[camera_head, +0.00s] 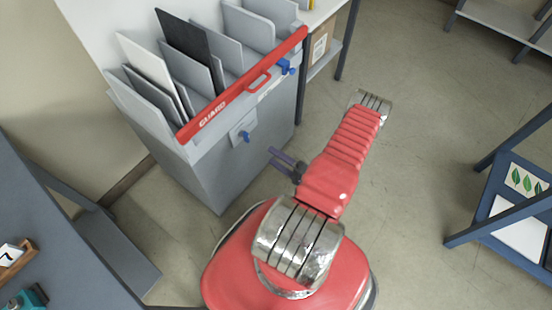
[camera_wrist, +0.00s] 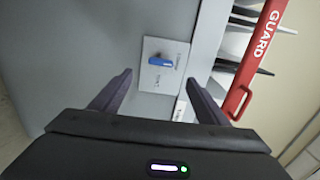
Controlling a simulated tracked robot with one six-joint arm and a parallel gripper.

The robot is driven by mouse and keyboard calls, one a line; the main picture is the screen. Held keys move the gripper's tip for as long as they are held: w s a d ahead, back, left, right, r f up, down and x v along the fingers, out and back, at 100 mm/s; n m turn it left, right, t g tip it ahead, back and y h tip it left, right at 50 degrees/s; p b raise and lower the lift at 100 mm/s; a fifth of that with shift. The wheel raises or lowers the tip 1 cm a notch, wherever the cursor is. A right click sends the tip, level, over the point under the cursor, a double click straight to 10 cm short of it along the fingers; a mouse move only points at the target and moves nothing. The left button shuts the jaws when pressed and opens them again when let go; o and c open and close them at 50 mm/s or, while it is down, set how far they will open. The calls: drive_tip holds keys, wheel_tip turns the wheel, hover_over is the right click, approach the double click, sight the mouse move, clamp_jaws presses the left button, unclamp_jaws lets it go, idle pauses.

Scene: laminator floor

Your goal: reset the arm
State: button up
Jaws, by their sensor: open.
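My gripper (camera_head: 273,156) shows beside my red arm in the head view, its dark fingers pointing left toward the grey machine's front. In the wrist view my gripper (camera_wrist: 159,77) is open, with nothing between its fingers. Ahead of it is a pale plate (camera_wrist: 151,81) with a blue switch knob (camera_wrist: 160,60) on the grey cabinet. The same blue knob (camera_head: 246,136) shows in the head view. The fingers look apart from the cabinet in the head view. My arm stretches out over the floor, to the right of the machine.
The grey machine (camera_head: 203,180) has upright slots holding grey, white and black sheets. A red guard bar (camera_head: 222,100) runs along its top front edge. Blue shelving (camera_head: 500,225) stands at right, and a dark blue table (camera_head: 50,235) at left. The floor at centre right is clear.

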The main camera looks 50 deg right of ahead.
idle(0.5)
drive_tip(key=s+a+m+g+y, duration=0.25)
drive_tip(key=a+y, duration=0.25)
drive_tip(key=a, duration=0.4)
drive_tip(key=a+r+n+g+h, duration=0.1)
drive_tip(key=a+r+n+g, duration=0.4)
drive_tip(key=r, duration=0.7)
drive_tip(key=a+r+n+g+h, duration=0.1)
drive_tip(key=r+n+g, duration=0.35)
drive_tip(key=r, duration=0.75)
drive_tip(key=a+r+n+g+h, duration=0.1)
drive_tip(key=a+r+n+g, duration=0.15)
drive_tip(key=r+g, duration=0.7)
drive_tip(key=a+r+n+t+h, duration=0.1)
drive_tip(key=a+r+n+t, duration=0.3)
drive_tip(key=r, duration=0.6)
drive_tip(key=a+r+n+t+h, duration=0.1)
drive_tip(key=a+r+n+t, duration=0.3)
drive_tip(key=a+r, duration=0.5)
drive_tip(key=shift+a+r+t+h, duration=0.25)
drive_tip(key=shift+r+t, duration=0.3)
drive_tip(key=shift+r, duration=0.35)
